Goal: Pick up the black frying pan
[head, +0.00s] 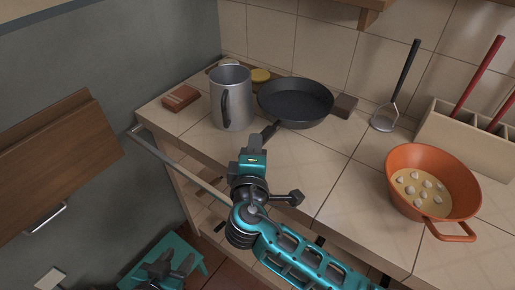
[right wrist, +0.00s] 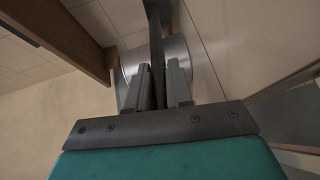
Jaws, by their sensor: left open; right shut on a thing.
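The black frying pan (head: 296,100) is at the back of the tiled counter, its round body facing up and its handle pointing toward me. My right gripper (head: 264,143) is shut on the pan's handle. In the right wrist view the dark handle (right wrist: 156,40) runs up between the two fingers (right wrist: 158,88). I cannot tell whether the pan is clear of the counter. My left gripper (head: 170,266) is low at the bottom left, away from the counter, open and empty.
A metal jug (head: 231,98) stands close left of the pan. A brown block (head: 346,105) is at its right, a yellow round item (head: 260,76) behind. A shelf (head: 372,5) overhangs.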

